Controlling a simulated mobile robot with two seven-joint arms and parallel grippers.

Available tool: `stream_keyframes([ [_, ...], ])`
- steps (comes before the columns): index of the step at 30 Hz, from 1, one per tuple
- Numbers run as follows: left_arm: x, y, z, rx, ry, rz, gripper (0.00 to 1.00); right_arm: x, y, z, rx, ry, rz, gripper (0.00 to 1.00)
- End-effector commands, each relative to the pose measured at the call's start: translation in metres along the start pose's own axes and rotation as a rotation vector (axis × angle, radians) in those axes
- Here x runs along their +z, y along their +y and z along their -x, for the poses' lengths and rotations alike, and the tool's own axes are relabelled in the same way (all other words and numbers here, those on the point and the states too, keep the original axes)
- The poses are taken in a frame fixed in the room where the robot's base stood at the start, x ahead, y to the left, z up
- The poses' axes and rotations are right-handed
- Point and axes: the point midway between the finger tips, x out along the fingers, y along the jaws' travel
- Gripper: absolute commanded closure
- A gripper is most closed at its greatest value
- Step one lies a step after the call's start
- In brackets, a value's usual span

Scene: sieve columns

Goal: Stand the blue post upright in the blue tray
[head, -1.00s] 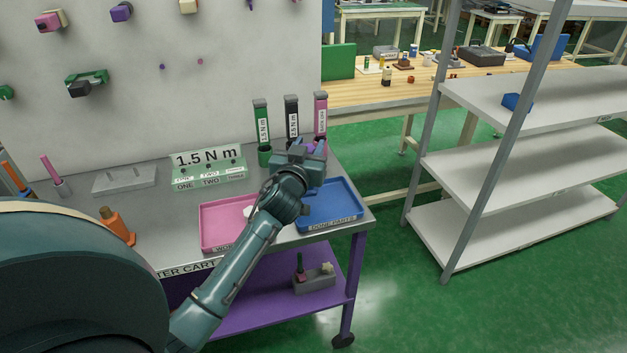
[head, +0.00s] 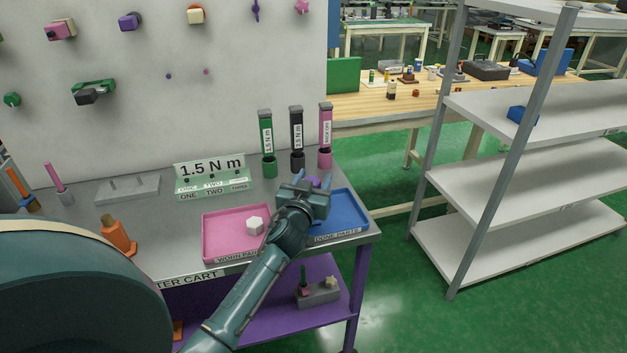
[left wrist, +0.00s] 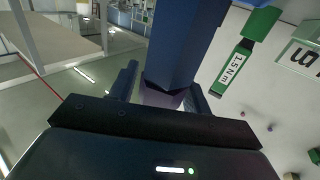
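My left gripper (head: 312,186) is over the blue tray (head: 352,208) at the right end of the cart. Its fingers are shut on the blue post (left wrist: 186,42), which is a large faceted column in the left wrist view. My right gripper is not in view.
A pink tray (head: 212,238) with a white hexagonal piece (head: 255,226) lies left of the blue tray. Green, black and pink tools (head: 297,140) stand behind, beside a 1.5 N m sign (head: 212,177). An orange part (head: 118,237) stands at the left.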

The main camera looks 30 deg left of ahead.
Motion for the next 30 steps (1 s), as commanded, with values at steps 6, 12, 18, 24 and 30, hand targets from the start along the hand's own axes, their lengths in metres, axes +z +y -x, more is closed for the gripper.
stream_keyframes([
  [6, 0.000, 0.000, 0.000, 0.000, 0.000, 0.000, 0.42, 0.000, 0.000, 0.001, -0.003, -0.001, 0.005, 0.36],
  [12, -0.005, 0.000, 0.000, 0.000, 0.001, -0.001, 0.42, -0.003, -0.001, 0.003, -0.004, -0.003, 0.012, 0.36],
  [18, -0.001, 0.000, 0.031, 0.000, -0.001, 0.001, 0.42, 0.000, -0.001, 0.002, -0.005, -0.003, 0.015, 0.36],
  [24, 0.000, 0.000, 0.076, 0.000, -0.002, 0.002, 0.42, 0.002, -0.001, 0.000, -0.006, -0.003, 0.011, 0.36],
  [30, -0.001, 0.000, 0.108, -0.001, -0.001, 0.001, 0.42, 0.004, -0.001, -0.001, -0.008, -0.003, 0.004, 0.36],
])
